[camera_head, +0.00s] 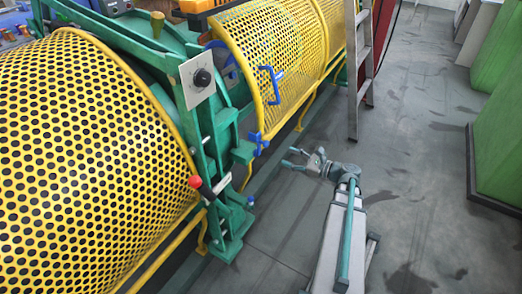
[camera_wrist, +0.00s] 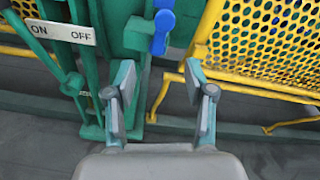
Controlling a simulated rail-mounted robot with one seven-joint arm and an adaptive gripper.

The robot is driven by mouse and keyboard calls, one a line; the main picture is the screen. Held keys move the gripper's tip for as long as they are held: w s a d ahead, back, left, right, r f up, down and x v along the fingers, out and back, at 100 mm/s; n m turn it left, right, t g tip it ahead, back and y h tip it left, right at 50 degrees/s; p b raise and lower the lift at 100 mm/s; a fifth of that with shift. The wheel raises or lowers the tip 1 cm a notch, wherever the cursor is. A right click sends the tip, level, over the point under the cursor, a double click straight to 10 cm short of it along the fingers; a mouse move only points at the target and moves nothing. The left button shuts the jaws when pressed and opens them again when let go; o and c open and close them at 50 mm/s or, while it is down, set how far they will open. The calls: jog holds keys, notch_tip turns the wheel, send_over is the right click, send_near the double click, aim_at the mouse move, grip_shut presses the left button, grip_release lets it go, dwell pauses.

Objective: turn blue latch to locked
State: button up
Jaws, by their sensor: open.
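The blue latch (camera_head: 259,140) sits at the lower left corner of the yellow perforated guard (camera_head: 290,55), beside the green machine frame. In the wrist view the latch (camera_wrist: 162,28) shows at the top centre, standing roughly upright with its rounded end up. I cannot read any locked or unlocked mark by it. My gripper (camera_head: 291,157) is open and empty, to the right of and slightly below the latch in the head view. In the wrist view the fingers of my gripper (camera_wrist: 158,80) are spread, with the latch beyond them and apart from them.
A blue handle (camera_head: 271,85) is on the same guard. A white plate with a black knob (camera_head: 202,78) and a red-tipped lever (camera_head: 195,182) are on the green frame. An ON/OFF plate (camera_wrist: 60,33) is at left. A ladder (camera_head: 358,70) stands behind.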

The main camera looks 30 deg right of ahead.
aim_at(268, 144)
jog(key=w+a+m, duration=0.1)
jog(key=w+a, duration=0.1)
jog(key=w, duration=0.1)
jog(key=w+a+r+m, duration=0.1)
jog(key=w+a, duration=0.1)
jog(key=w, duration=0.1)
jog(key=w+a, duration=0.2)
jog(key=w, duration=0.1)
jog(key=shift+w+r+m+t+y, duration=0.15)
jog(key=shift+r+m+t+y, duration=0.15)
jog(key=shift+r+m+t, duration=0.1)
grip_shut()
jog(key=shift+d, duration=0.1)
